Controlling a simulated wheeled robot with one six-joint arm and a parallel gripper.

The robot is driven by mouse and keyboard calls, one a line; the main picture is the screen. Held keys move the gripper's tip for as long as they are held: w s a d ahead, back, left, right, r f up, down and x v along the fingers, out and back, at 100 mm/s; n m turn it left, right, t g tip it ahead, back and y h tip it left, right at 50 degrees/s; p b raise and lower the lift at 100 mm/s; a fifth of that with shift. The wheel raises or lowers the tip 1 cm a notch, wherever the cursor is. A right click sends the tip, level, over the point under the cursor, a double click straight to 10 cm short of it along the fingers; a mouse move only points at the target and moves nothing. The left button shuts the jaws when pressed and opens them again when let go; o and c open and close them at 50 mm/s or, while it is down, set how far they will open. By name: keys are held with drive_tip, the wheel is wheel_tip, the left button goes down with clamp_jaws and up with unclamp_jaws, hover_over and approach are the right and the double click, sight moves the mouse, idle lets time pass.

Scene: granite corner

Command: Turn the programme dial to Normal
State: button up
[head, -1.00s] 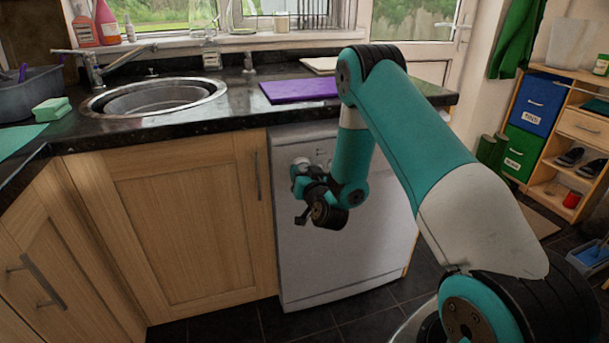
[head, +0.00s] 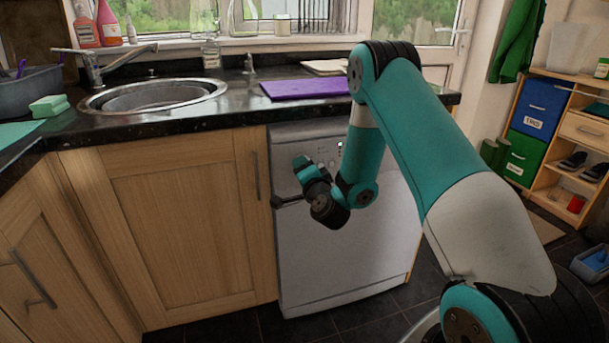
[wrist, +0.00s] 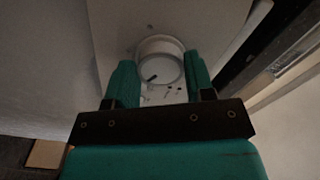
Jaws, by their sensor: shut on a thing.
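The white dishwasher (head: 345,250) stands under the worktop with its control panel at the top. Its round pale programme dial (wrist: 160,62) shows in the wrist view, with a short dark mark at its lower left. My gripper (wrist: 158,76) has one teal finger on each side of the dial and is shut on it. In the head view my gripper (head: 300,163) is at the upper left of the dishwasher front, and it hides the dial there. Small dark marks beside the dial are too small to read.
A wooden cupboard (head: 180,215) with a bar handle stands directly left of the dishwasher. The dark worktop (head: 235,112) overhangs above, with a purple board (head: 300,89) on it. The dark tiled floor in front is mostly clear.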

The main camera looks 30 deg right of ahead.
drive_tip(key=m+b, duration=0.2)
drive_tip(key=m, duration=0.9)
drive_tip(key=shift+r, duration=0.1)
drive_tip(key=shift+m, duration=0.3)
idle(0.3)
drive_tip(key=o, duration=0.9)
